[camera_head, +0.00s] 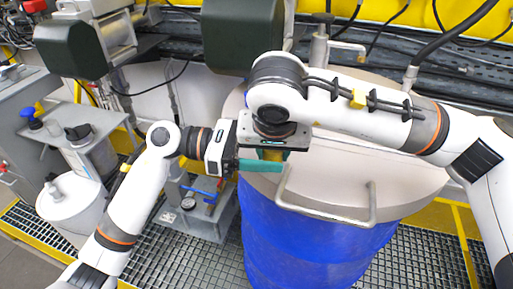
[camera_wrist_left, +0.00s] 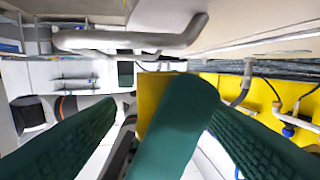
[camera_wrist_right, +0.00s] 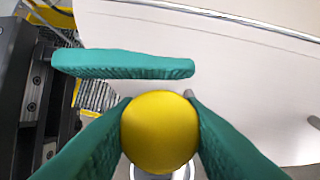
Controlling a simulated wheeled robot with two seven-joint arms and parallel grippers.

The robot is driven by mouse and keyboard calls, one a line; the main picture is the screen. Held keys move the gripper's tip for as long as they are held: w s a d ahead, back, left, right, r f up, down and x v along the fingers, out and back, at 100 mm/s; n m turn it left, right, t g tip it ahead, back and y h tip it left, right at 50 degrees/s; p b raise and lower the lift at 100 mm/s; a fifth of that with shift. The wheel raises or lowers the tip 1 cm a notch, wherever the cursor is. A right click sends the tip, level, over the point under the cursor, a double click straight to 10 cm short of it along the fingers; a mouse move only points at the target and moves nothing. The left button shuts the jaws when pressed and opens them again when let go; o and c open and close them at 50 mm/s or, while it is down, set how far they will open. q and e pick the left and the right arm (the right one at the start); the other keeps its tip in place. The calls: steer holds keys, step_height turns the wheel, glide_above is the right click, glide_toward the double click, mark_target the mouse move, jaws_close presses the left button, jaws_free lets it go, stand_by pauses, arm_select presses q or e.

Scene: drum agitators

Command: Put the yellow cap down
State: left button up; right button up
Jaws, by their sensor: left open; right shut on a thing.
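The yellow cap (camera_wrist_right: 160,132) is held between the teal fingers of my right gripper (camera_wrist_right: 158,105) in the right wrist view. In the head view the cap (camera_head: 271,154) shows only a little below my right gripper, above the near left part of the blue drum's pale lid (camera_head: 357,165). My left gripper (camera_head: 257,166) is open beside it; one of its fingers crosses the right wrist view. In the left wrist view the cap (camera_wrist_left: 149,98) is partly hidden behind a right finger, between my two open left fingers. I cannot tell whether the left fingers touch it.
A bent metal handle (camera_head: 325,212) sticks out at the front of the blue drum (camera_head: 305,245). A valve unit (camera_head: 196,207) with blue and red parts stands left of the drum. A smaller white container (camera_head: 72,205) is at the far left. Dark motor housings (camera_head: 243,36) are behind.

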arm_select(q)
steer(key=shift+s, duration=0.1)
steer(key=c, duration=1.1)
arm_select(e)
steer(key=shift+w, duration=0.1)
arm_select(q)
steer(key=shift+o, duration=0.2)
arm_select(e)
steer(key=o, duration=1.2)
steer(key=shift+c, duration=0.2)
